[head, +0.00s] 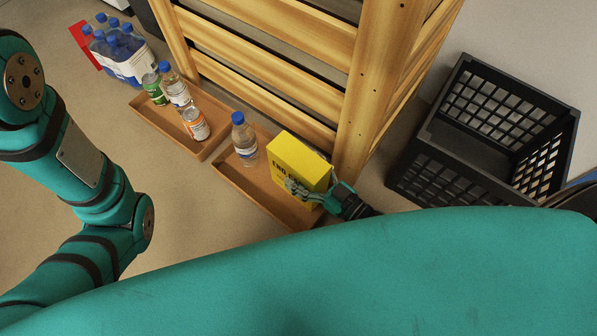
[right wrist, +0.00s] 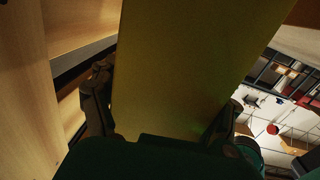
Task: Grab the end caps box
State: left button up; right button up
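The yellow end caps box (head: 299,161) stands at the right end of a low wooden tray (head: 228,180) in the head view. My right gripper (head: 312,192) is at the box's near right side, with a finger lying along its front face. In the right wrist view the box (right wrist: 190,70) fills the middle, between the two fingers of my right gripper (right wrist: 165,118), one on each side. Whether both fingers press on it is hard to tell, as the view is dark. My left arm shows at the left of the head view, but its gripper is outside the picture.
A bottle (head: 244,139) stands in the same tray, left of the box. Another tray (head: 206,151) holds a bottle and cans. A wooden rack (head: 375,75) stands right behind the box. A black crate (head: 425,176) is at right. A bottle pack (head: 135,65) is at far left.

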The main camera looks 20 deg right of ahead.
jog(key=c, duration=1.2)
